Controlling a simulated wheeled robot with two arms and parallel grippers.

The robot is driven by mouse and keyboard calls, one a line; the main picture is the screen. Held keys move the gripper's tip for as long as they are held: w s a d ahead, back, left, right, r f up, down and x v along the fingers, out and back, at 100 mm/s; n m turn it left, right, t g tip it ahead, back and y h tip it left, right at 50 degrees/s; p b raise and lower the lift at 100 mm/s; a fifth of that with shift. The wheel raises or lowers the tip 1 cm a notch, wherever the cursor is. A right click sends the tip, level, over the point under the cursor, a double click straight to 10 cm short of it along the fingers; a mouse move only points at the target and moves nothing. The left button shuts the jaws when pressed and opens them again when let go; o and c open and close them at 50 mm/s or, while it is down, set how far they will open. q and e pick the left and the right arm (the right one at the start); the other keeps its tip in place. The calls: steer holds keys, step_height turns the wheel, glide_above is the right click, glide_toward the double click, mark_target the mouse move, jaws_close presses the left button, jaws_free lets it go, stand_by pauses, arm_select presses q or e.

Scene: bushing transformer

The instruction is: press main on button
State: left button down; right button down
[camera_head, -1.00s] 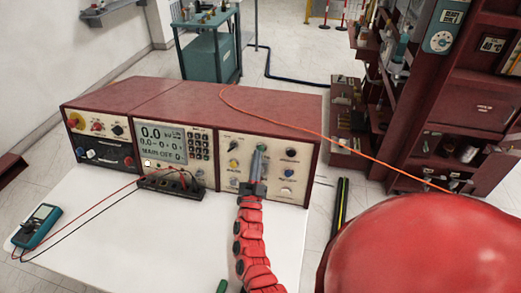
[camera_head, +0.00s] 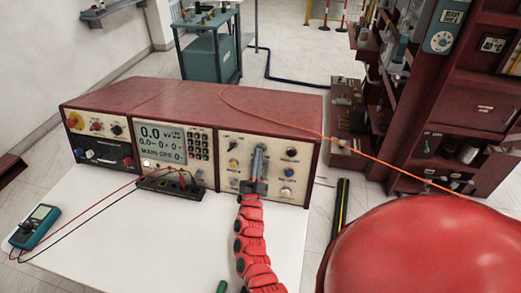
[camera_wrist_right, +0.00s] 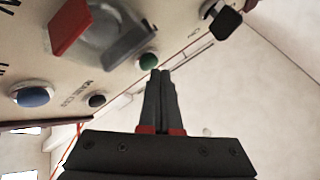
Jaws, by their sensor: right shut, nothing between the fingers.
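The red-topped control console (camera_head: 200,98) stands on the white table; its display (camera_head: 162,143) reads 0.0 and MAIN OFF. My right gripper (camera_head: 262,148) is in front of the right-hand panel, fingers shut and empty, pointing at the panel. In the right wrist view the shut fingertips (camera_wrist_right: 160,73) are just below and right of a round green button (camera_wrist_right: 148,61). I cannot tell whether they touch it. The lettering beside it is not clearly readable. My left gripper is not in view.
In the right wrist view a red switch handle (camera_wrist_right: 70,27), a blue button (camera_wrist_right: 33,97), a dark button (camera_wrist_right: 97,100) and a black knob (camera_wrist_right: 225,22) are nearby. A multimeter (camera_head: 36,226) and a terminal block (camera_head: 170,184) with leads lie on the table.

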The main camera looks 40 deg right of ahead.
steer(key=shift+w+d+f+b, duration=0.1)
steer(key=shift+w+d+b, duration=0.15)
steer(key=shift+d+b, duration=0.1)
stand_by(0.4)
steer(key=shift+a, duration=0.15)
steer(key=shift+s+a+r, duration=0.2)
steer(key=shift+s+a, duration=0.35)
steer(key=s+a+p, duration=0.1)
steer(key=a, duration=0.1)
steer(key=s+a+r+p, duration=0.1)
steer(key=s, duration=0.1)
steer(key=shift+s+a, duration=0.1)
steer(key=shift+a, duration=0.25)
stand_by(1.5)
